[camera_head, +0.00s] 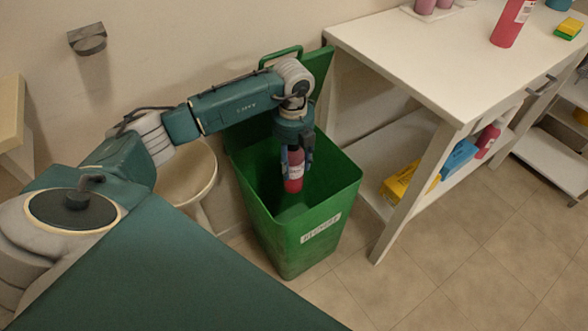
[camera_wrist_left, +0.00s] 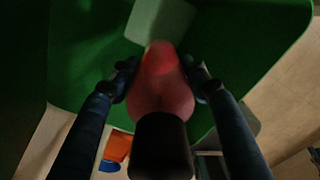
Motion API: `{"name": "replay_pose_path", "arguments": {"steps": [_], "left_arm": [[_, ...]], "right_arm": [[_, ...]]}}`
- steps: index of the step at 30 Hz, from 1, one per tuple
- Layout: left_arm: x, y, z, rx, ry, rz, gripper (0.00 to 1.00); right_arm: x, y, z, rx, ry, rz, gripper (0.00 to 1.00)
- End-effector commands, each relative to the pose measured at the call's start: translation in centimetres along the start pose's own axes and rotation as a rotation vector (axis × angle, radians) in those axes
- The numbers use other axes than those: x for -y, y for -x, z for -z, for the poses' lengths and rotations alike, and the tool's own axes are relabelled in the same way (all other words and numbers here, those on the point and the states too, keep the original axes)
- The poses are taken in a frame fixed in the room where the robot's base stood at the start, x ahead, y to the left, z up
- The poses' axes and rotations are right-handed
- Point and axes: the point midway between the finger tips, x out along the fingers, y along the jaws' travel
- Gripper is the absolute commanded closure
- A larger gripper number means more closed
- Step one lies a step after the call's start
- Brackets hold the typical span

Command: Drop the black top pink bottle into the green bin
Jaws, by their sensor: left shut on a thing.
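The black top pink bottle (camera_head: 294,172) hangs upright in my left gripper (camera_head: 297,155), inside the upper opening of the green bin (camera_head: 318,240). In the left wrist view the bottle's pink body (camera_wrist_left: 160,85) and black cap (camera_wrist_left: 162,140) show between the two fingers of my left gripper (camera_wrist_left: 160,80), which press on its sides. The bin's lid stands open at the back. In the left wrist view the green bin wall (camera_wrist_left: 80,60) surrounds the bottle. My right gripper is not in view.
A white table (camera_head: 430,65) with a lower shelf stands right of the bin, with another pink bottle (camera_head: 511,22) and a sponge (camera_head: 568,28) on top. A yellow box (camera_head: 399,184) and a blue box (camera_head: 459,158) sit below. A round stool-like seat (camera_head: 188,175) stands left of the bin.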

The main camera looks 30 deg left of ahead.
Motion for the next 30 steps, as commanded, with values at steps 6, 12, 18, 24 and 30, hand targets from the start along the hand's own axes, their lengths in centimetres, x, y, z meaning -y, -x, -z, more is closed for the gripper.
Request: {"name": "replay_pose_path", "arguments": {"steps": [6,12,18,24,30], "left_arm": [[0.0,0.0,0.0,0.000,0.000,0.000,0.33],[0.0,0.0,0.0,0.000,0.000,0.000,0.31],[0.1,0.6,-0.1,0.001,0.000,0.001,0.31],[0.1,4.1,-0.1,0.004,0.000,0.004,0.31],[0.1,8.4,-0.1,0.003,-0.001,0.002,0.31]], "right_arm": [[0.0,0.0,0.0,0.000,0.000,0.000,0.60],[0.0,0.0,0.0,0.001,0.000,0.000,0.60],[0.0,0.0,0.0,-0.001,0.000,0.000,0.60],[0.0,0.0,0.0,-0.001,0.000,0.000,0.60],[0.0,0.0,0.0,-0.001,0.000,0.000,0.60]]}}
